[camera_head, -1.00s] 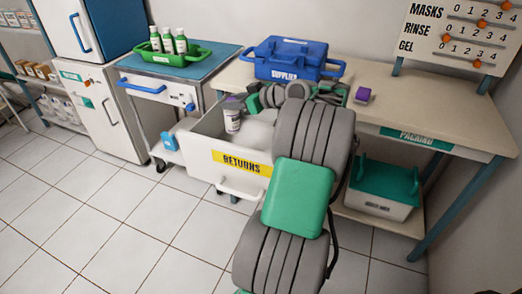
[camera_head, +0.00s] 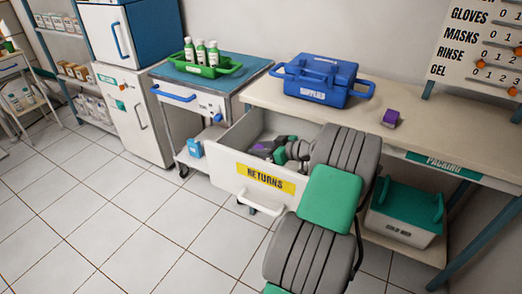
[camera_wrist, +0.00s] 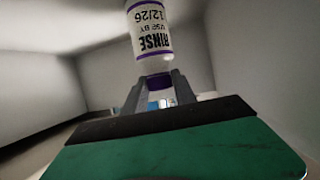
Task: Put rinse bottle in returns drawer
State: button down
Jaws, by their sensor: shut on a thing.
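The rinse bottle (camera_wrist: 151,38) is white with a purple cap. In the wrist view its label reads RINSE and USE BY 12/26, upside down in the picture. My gripper (camera_wrist: 158,85) is shut on its purple cap end. The returns drawer (camera_head: 228,170) is pulled open, with a yellow RETURNS label on its front. In the head view my gripper (camera_head: 268,150) is down inside the drawer, and purple shows at its fingers. The bottle's body is mostly hidden there. I cannot tell whether the bottle touches the drawer floor.
A blue SUPPLIES case (camera_head: 318,80) and a small purple item (camera_head: 391,118) are on the packing table (camera_head: 430,130). A cart to the left holds a green tray (camera_head: 232,70) of several bottles. A lidded box (camera_head: 405,215) sits on the table's lower shelf. Open floor lies left of the drawer.

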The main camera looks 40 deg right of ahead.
jog(key=shift+f, duration=0.2)
jog(key=c, duration=1)
grip_release()
jog(key=shift+r, duration=0.1)
jog(key=shift+r, duration=0.25)
jog(key=p+v, duration=0.1)
jog(key=v, duration=0.6)
jog(key=shift+s, duration=0.25)
jog(key=shift+d+f, duration=0.1)
